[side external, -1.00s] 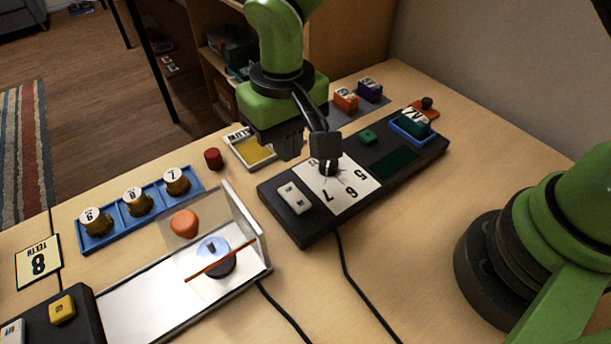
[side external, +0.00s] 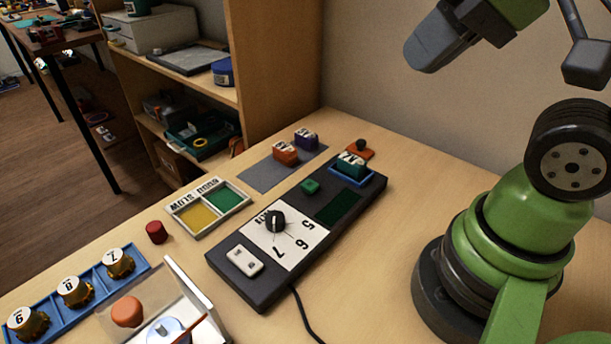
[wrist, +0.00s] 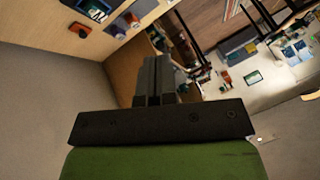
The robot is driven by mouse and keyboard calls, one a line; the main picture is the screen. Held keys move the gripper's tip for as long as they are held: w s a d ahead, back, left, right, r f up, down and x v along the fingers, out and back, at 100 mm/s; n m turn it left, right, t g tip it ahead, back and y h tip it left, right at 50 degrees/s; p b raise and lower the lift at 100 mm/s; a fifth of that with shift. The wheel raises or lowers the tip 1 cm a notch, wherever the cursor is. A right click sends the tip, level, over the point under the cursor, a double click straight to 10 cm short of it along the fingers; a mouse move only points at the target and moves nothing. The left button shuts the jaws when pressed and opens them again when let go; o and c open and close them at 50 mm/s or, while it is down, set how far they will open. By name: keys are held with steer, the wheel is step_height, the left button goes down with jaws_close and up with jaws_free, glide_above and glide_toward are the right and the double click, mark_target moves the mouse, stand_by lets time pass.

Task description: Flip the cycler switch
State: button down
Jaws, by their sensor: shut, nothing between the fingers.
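A long black box (side external: 262,291) on the table carries a white rocker switch (side external: 244,261), a black dial knob (side external: 275,221) on a white card numbered 5, 6, 7, a green button (side external: 310,186) and a dark green panel (side external: 338,207). I cannot read the rocker's marks or tell which way it is tipped. A blue tray (side external: 371,181) at the box's far end holds a teal labelled block (side external: 350,164). My gripper (side external: 424,54) is shut and empty, raised high behind and right of the box, touching nothing. Its closed fingers show in the wrist view (wrist: 153,80).
A yellow and green sorting tray (side external: 222,218), a red cylinder (side external: 156,232), and orange (side external: 285,153) and purple (side external: 306,139) blocks on a grey mat lie beyond the box. A blue rack (side external: 93,289) holds brass gears. A cable runs off the box's front.

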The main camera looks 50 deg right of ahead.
steer(key=shift+s+d, duration=0.1)
steer(key=shift+s, duration=0.2)
steer(key=n+g+h, duration=0.2)
steer(key=n+g, duration=0.2)
steer(key=g, duration=0.3)
glide_above(253, 267)
step_height(253, 267, down, 13)
step_height(253, 267, down, 14)
